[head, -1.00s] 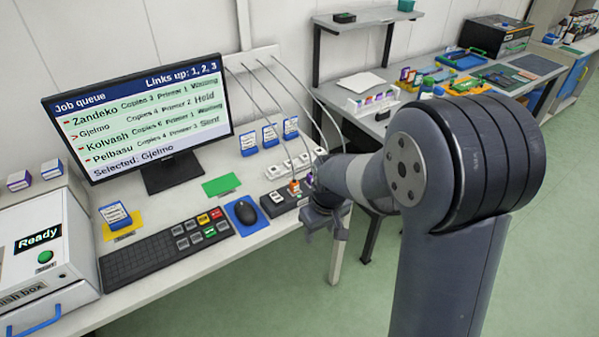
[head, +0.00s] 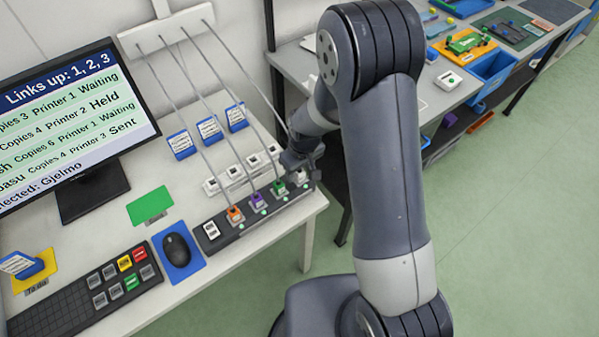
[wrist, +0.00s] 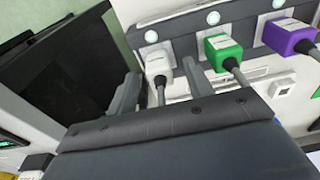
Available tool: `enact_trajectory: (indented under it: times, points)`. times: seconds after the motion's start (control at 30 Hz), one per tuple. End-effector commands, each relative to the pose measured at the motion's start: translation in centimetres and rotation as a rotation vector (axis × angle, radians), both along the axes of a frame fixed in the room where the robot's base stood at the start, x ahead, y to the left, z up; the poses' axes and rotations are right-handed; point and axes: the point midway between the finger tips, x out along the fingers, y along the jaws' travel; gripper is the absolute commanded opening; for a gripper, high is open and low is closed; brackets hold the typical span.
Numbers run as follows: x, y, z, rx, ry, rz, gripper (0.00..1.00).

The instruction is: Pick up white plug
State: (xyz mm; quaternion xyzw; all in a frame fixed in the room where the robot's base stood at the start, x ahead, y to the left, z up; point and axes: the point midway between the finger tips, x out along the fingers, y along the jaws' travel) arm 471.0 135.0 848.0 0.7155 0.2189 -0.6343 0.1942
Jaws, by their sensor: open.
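The white plug (wrist: 158,62) sits in the dark strip (wrist: 180,30) in the wrist view, its cable running toward my gripper. My gripper (wrist: 160,70) is open, with one finger on each side of the white plug and its cable. I cannot tell whether the fingers touch it. In the head view my gripper (head: 302,160) is over the right end of the strip (head: 222,236) and largely hides the white plug there.
A green plug (head: 278,187) is close beside the white one, then a purple plug (head: 257,200) and an orange plug (head: 235,214). Grey cables rise to a wall bar (head: 165,28). White sockets (head: 235,172) stand behind the strip. The mouse (head: 176,249) lies to the left.

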Motion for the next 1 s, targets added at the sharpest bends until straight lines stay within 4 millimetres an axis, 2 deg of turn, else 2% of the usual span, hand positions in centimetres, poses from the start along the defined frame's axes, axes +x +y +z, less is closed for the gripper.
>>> enact_trajectory:
  times: [0.13, 0.37, 0.9, 1.0]
  points:
    - [0.08, 0.03, -0.8, -0.001, -0.001, 0.0, 0.49]
    - [0.1, 0.03, -0.88, 0.0, -0.001, 0.0, 0.49]
    - [0.09, 0.02, -0.87, -0.001, -0.001, 0.0, 0.06]
    - [0.09, 0.03, -0.85, 0.0, -0.001, 0.0, 0.05]
